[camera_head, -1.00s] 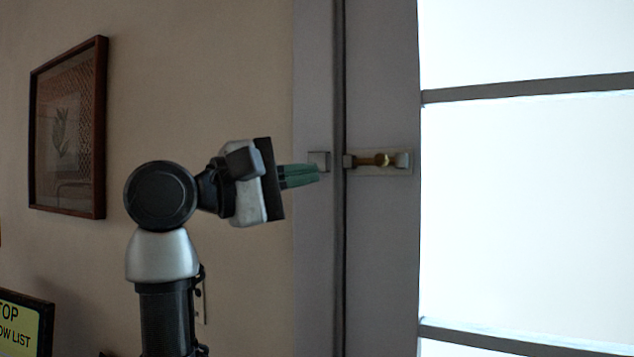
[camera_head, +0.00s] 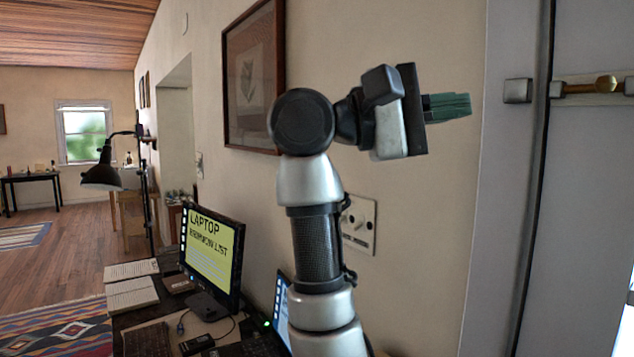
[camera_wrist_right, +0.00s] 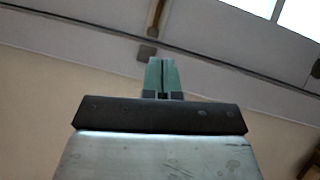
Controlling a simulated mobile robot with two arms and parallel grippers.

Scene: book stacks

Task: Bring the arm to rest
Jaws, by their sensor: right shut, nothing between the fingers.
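My right arm stands raised in the middle of the head view. Its right gripper (camera_head: 450,107) points to the right, with green fingers held together and nothing between them. The fingertips are apart from the door frame and its latch. In the right wrist view the gripper (camera_wrist_right: 163,75) also shows with its two green fingers side by side, shut and empty. My left gripper is in neither view.
A door with a brass latch (camera_head: 590,87) is at the right. A framed picture (camera_head: 254,75) hangs on the wall behind my arm. Below left, a desk carries a monitor (camera_head: 212,254), notebooks (camera_head: 131,293) and a black lamp (camera_head: 103,176). Open wooden floor (camera_head: 60,262) lies farther left.

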